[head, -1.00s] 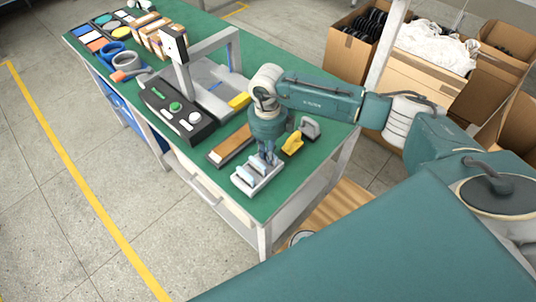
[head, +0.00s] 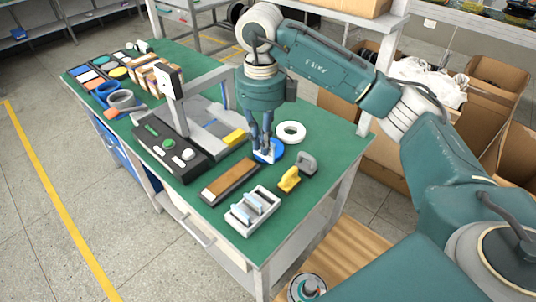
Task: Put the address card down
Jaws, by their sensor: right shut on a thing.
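My right gripper (head: 264,151) is above the green bench, behind the small grey tray. It is shut on a small white piece (head: 262,156), which looks like the address card. The piece is partly hidden by the fingers and overlaps a blue round thing (head: 275,147) in the head view. I cannot tell whether it touches that. The grey tray (head: 238,224) stands at the near end of the bench with pale upright pieces in it. My left gripper is not in view.
A white ring (head: 291,132) lies behind the gripper. Yellow (head: 289,180) and grey (head: 307,163) handled tools stand to the right. A brown-and-white bar (head: 230,180) and a black control box (head: 168,148) are to the left. Cardboard boxes (head: 493,82) stand beyond the bench.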

